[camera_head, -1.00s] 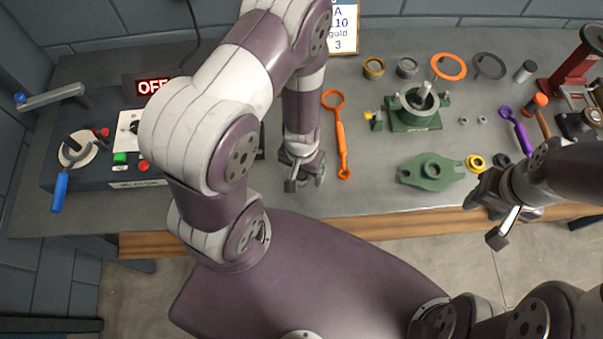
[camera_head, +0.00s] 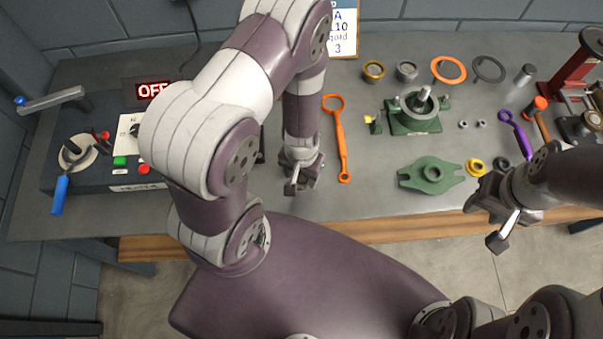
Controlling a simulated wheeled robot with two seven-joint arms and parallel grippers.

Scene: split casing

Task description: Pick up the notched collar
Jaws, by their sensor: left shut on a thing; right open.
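Two short ring-shaped parts stand at the back of the bench, a gold ring (camera_head: 373,71) and a grey ring (camera_head: 407,71). A small yellow ring (camera_head: 475,167) and a black ring (camera_head: 501,164) lie nearer the front right. I cannot make out a notch on any of them, so I cannot tell which is the notched collar. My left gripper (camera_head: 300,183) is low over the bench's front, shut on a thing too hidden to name. My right gripper (camera_head: 488,217) is open at the front edge, just in front of the yellow ring.
A green casing half (camera_head: 413,180) lies near the front; a green fixture (camera_head: 414,122) stands behind it. An orange wrench (camera_head: 340,145) lies right of my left gripper. A control box (camera_head: 122,180) is at left, a red press (camera_head: 572,68) at far right.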

